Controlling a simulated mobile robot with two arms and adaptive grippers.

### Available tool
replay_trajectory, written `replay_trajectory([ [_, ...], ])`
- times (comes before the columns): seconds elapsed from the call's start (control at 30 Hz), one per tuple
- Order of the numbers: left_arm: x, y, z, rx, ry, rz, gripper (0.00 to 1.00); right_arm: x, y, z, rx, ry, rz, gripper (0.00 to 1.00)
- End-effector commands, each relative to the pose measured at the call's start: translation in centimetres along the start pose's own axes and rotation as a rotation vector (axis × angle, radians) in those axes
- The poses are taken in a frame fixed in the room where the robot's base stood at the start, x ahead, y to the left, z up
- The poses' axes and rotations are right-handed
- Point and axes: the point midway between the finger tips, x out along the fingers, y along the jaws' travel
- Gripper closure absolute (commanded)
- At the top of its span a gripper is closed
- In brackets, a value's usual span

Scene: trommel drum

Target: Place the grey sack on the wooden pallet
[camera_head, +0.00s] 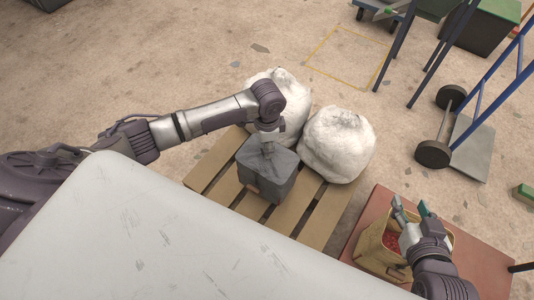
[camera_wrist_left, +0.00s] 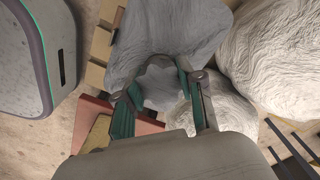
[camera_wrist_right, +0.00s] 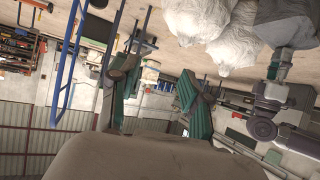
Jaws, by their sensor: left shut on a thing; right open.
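The grey sack (camera_head: 267,168) is at the wooden pallet (camera_head: 312,205), in front of two white sacks. My left gripper (camera_head: 268,143) is over its top and shut on it. In the left wrist view the grey sack (camera_wrist_left: 165,40) has a gathered part between the green fingers of my left gripper (camera_wrist_left: 158,95). I cannot tell whether the sack's underside touches the slats. My right gripper (camera_head: 412,210) is open and empty above a yellow container; its spread fingers also show in the right wrist view (camera_wrist_right: 160,85).
Two white sacks (camera_head: 337,145) (camera_head: 283,95) stand at the pallet's back. The yellow container (camera_head: 378,250) with red contents stands on a reddish board (camera_head: 480,262). A wheeled hand truck (camera_head: 470,140) is at the right. Open floor lies behind the pallet.

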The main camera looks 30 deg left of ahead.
Motion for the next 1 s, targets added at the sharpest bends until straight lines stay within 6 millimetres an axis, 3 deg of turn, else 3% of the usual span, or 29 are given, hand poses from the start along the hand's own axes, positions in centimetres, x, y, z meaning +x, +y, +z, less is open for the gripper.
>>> replay_trajectory([
  [0.17,0.7,-0.1,-0.1,0.000,0.001,-0.001,1.00,0.3,-0.2,-1.2,0.000,0.067,-0.004,0.53],
  [0.53,3.7,-0.1,-0.1,-0.001,0.002,-0.002,1.00,-0.1,-1.0,-6.9,0.001,0.388,-0.023,0.53],
  [0.97,4.0,-0.1,-0.1,-0.001,0.002,-0.001,1.00,-0.2,-1.0,-7.3,0.001,0.407,-0.024,0.53],
  [1.0,4.2,0.0,0.0,-0.001,0.000,0.000,0.59,-0.2,-1.0,-7.3,0.001,0.405,-0.024,0.53],
])
